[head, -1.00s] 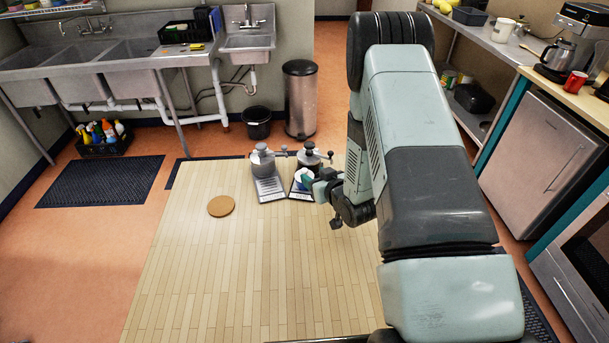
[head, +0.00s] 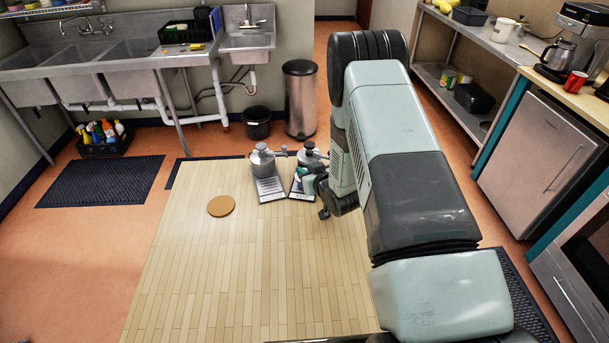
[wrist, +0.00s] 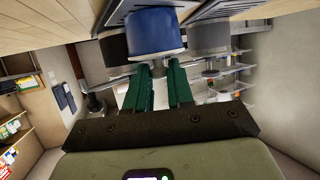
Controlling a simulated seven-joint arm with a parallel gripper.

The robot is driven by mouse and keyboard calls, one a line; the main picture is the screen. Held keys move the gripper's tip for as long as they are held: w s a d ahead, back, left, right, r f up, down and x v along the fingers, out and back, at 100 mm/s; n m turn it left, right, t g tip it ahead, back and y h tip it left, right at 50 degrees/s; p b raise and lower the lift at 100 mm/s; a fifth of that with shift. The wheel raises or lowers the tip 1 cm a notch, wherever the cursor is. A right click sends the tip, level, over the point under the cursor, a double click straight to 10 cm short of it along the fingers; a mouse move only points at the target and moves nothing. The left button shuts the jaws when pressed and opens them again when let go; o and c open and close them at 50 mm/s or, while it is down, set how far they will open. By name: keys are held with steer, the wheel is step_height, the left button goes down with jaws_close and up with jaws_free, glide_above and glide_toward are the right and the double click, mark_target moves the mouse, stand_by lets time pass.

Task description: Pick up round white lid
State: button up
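My gripper (wrist: 160,66) has two green fingers, which stand apart with a clear gap between them and nothing seen held. Just beyond the fingertips in the wrist view is a blue cylindrical container (wrist: 153,32). A pale grey-white round band (wrist: 155,57) caps its end and may be the lid; its colour is dull in shadow. The fingertips are close to this band; I cannot tell if they touch it. In the head view my gripper (head: 310,185) is beside the right-hand scale-like stand and mostly hides the container there.
Two metal grinder-like devices (head: 263,161) stand at the table's far edge, each with a dark-edged tray. A round cork mat (head: 221,206) lies to the left. The wooden table (head: 220,280) is otherwise clear. Sinks (head: 128,55) and a bin (head: 299,100) stand beyond.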

jaws_close()
